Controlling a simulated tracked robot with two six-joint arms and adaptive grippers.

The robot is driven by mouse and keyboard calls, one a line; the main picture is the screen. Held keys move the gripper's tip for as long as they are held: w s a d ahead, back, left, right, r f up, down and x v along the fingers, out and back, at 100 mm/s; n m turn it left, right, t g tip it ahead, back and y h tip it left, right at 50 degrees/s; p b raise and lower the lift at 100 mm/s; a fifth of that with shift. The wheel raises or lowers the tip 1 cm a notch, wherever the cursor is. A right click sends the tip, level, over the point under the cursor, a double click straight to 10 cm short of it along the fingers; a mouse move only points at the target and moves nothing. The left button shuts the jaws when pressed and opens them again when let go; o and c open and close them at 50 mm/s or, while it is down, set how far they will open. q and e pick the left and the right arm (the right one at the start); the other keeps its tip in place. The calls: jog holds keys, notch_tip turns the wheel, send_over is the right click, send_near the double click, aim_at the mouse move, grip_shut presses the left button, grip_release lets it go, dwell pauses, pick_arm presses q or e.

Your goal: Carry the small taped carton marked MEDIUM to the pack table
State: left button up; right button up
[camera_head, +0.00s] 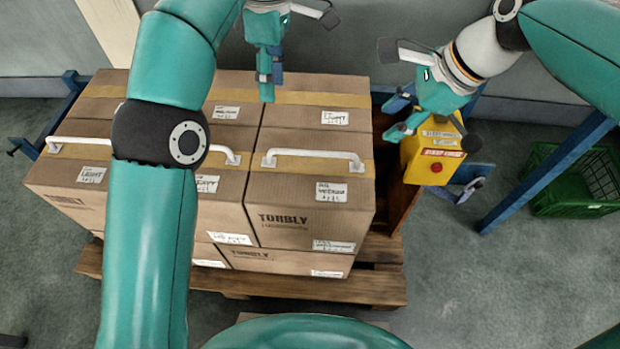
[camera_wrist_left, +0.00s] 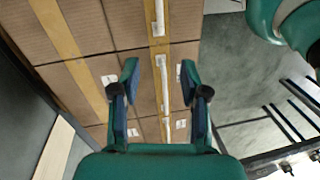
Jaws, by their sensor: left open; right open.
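Taped brown cartons stand stacked on a wooden pallet. The front right carton (camera_head: 300,205) has a white handle (camera_head: 312,155) on top and a label that seems to read MEDIUM (camera_head: 331,192). A back carton label (camera_head: 225,112) may also read MEDIUM; the print is too small to be sure. My left gripper (camera_head: 269,88) is open and empty above the back of the stack; the left wrist view (camera_wrist_left: 160,80) shows its fingers apart over cartons and handles. My right gripper (camera_head: 396,117) is open and empty, right of the stack. I cannot pick out a pack table.
The wooden pallet (camera_head: 375,285) juts out in front of the cartons. A yellow control box with a red button (camera_head: 436,167) stands at the right. A green crate (camera_head: 575,205) lies on the floor behind a blue post (camera_head: 545,172). Grey floor is free at the lower right.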

aim_at(274, 149)
pick_arm(q)
jog(key=shift+w+r, duration=0.1)
jog(key=shift+r, duration=0.05)
pick_arm(e)
jog(key=shift+w, duration=0.1)
pick_arm(q)
jog(key=shift+a, duration=0.1)
pick_arm(e)
jog(key=shift+a, duration=0.15)
pick_arm(q)
jog(key=s+f, duration=0.1)
jog(key=f, duration=0.4)
jog(key=s+f, duration=0.1)
jog(key=f, duration=1)
jog(key=shift+s+a+f, duration=0.2)
jog(key=shift+s+f, duration=0.15)
jog(key=shift+s, duration=0.05)
pick_arm(e)
jog(key=x, duration=1.6)
jog(key=shift+a+f, duration=0.2)
jog(key=shift+f, duration=0.15)
pick_arm(q)
grip_shut()
pick_arm(e)
grip_shut()
